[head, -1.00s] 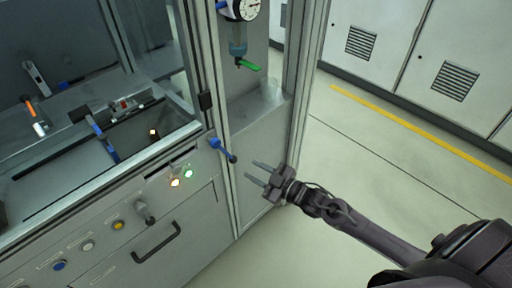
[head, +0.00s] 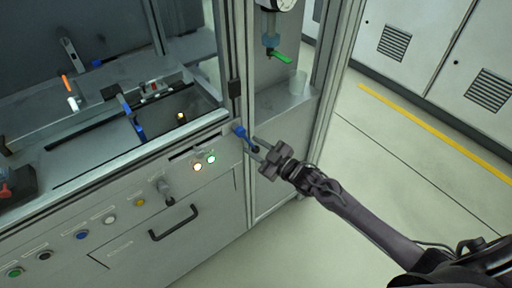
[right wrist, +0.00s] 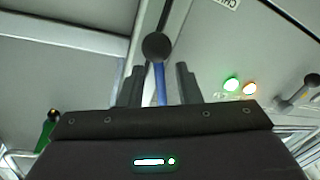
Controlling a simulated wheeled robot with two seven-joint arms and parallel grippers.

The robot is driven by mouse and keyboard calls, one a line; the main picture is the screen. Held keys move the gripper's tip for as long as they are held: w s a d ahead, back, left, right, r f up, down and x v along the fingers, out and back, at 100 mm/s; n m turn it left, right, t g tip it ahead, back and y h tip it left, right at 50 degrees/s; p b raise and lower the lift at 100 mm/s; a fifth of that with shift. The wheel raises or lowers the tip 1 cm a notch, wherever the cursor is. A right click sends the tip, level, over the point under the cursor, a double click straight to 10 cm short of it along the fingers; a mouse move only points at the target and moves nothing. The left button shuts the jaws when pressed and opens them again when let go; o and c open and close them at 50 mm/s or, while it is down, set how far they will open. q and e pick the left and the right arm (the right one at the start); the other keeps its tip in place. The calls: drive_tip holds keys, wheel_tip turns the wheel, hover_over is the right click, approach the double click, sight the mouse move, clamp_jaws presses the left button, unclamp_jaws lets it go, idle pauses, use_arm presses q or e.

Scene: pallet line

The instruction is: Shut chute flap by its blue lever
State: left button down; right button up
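The blue lever (head: 241,133) with a dark round knob sticks out from the cabinet's front near the corner post. It also shows in the right wrist view, as a blue shaft (right wrist: 160,82) below its dark knob. My right gripper (head: 260,150) is at the lever. In the right wrist view its two fingers (right wrist: 160,85) are apart, one on each side of the blue shaft, with gaps showing. A dark slot (head: 190,153) lies left of the lever; I cannot tell the flap itself or its position. My left gripper is not in view.
Two lit lamps (head: 204,163) and a grey lever (head: 166,189) sit on the front panel, above a black drawer handle (head: 174,222). A green valve handle (head: 281,56) and a clear cup (head: 298,82) are in the right bay. Floor to the right is clear.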

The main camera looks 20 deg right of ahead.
clamp_jaws()
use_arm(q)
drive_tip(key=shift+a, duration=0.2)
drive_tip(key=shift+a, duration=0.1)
use_arm(e)
drive_tip(key=shift+s+a+f+m+t, duration=0.15)
drive_tip(key=shift+s+a+f+m, duration=0.1)
drive_tip(key=shift+a+m, duration=0.4)
drive_tip(key=shift+s+a+f+m+t, duration=0.2)
drive_tip(key=shift+a+m, duration=0.2)
drive_tip(key=shift+m, duration=0.35)
drive_tip(key=shift+s+a+m, duration=0.2)
drive_tip(key=shift+a+m, duration=0.5)
drive_tip(key=shift+m, duration=0.2)
drive_tip(key=a+m, duration=0.1)
drive_tip(key=s+a+m+t, duration=0.1)
drive_tip(key=m, duration=0.1)
drive_tip(key=shift+a+r+m, duration=0.1)
drive_tip(key=shift+a+m, duration=0.1)
drive_tip(key=shift+m, duration=0.1)
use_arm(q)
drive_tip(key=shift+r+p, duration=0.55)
use_arm(e)
drive_tip(key=shift+s+a+r+m+t, duration=0.15)
drive_tip(key=shift+a+m, duration=0.3)
drive_tip(key=shift+m, duration=0.2)
drive_tip(key=shift+s+a+r+m+t, duration=0.1)
drive_tip(key=shift+a+m, duration=0.3)
drive_tip(key=shift+m, duration=0.25)
